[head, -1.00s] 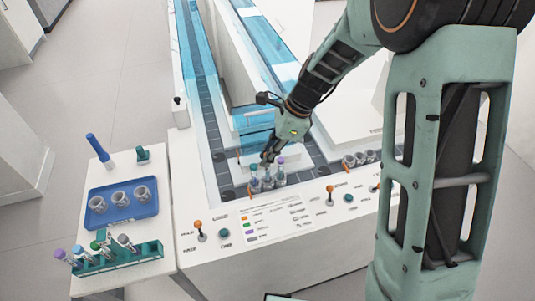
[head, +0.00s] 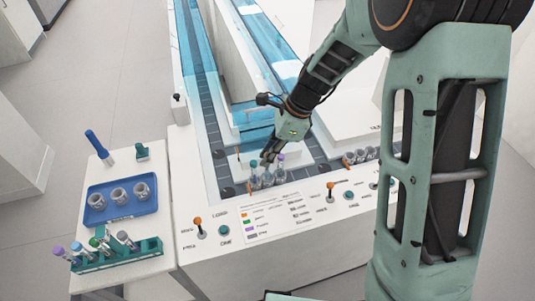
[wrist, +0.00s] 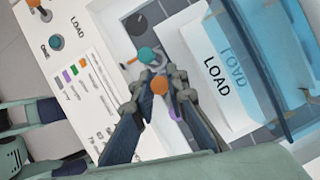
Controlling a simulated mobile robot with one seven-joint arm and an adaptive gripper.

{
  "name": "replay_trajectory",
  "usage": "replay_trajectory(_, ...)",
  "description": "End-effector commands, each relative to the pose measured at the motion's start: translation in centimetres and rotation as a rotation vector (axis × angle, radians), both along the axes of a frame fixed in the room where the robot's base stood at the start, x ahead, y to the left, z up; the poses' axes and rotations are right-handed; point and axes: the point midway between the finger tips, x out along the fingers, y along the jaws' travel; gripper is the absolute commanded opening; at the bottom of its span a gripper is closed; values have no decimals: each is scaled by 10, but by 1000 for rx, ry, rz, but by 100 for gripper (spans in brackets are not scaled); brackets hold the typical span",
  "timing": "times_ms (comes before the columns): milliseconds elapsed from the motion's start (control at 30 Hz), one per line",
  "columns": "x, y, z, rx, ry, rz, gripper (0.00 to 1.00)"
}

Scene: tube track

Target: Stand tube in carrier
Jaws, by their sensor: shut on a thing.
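My gripper (head: 268,160) reaches down over the front of the track. In the wrist view its fingers (wrist: 160,92) are shut on an orange-capped tube (wrist: 159,85). A teal-capped tube (wrist: 147,55) stands on one side of it and a purple-capped tube (wrist: 177,108) on the other, partly behind a finger. In the head view the teal cap (head: 253,164) and purple cap (head: 281,158) show beside the fingertips, above a row of grey carriers (head: 253,182). The fingers hide the held tube's cap there. I cannot tell how deep its lower end sits in the middle carrier.
A teal rack (head: 150,251) with several capped tubes stands on the left side table. A blue tray (head: 98,217) there holds three grey carriers. Blue clear covers (head: 197,45) lie over the track; orange-knobbed levers (head: 198,222) rise from the panel.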

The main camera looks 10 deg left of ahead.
Motion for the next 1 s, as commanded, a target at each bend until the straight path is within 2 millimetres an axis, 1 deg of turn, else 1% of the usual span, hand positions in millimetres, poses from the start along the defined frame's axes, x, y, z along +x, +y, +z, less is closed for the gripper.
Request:
replay_trajectory(200, 0, 0, -7, 0, 0, -1, 1)
replay_trajectory(467, 0, 0, -7, 0, 0, 0, 1)
replay_trajectory(500, 0, 0, -7, 0, 0, 0, 14)
replay_trajectory(667, 0, 0, -7, 0, 0, 0, 32)
replay_trajectory(700, 0, 0, -7, 0, 0, 0, 34)
replay_trajectory(1000, 0, 0, -7, 0, 0, 0, 34)
